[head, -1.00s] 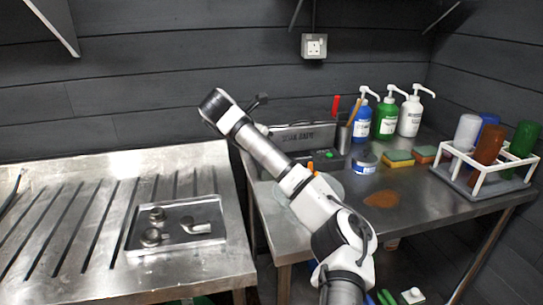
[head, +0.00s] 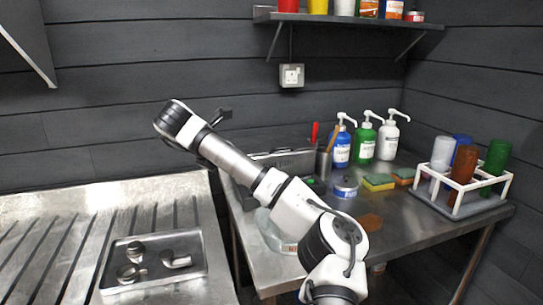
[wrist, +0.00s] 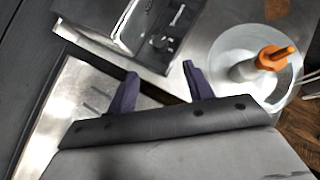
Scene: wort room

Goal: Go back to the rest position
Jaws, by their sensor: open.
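My gripper (wrist: 160,86) is open, with its two dark purple fingers apart and nothing between them in the wrist view. It hangs above the gap between the left metal drainer and the right steel table. In the head view my arm reaches up and left across the front of the right table, and the fingers cannot be made out there.
The right table carries a grey metal box (head: 285,156), a clear round bowl (wrist: 222,55) with an orange-tipped object, pump bottles (head: 364,140), sponges (head: 378,182) and a white rack (head: 457,191). A tray (head: 112,285) of metal fittings lies on the left drainer (head: 40,230).

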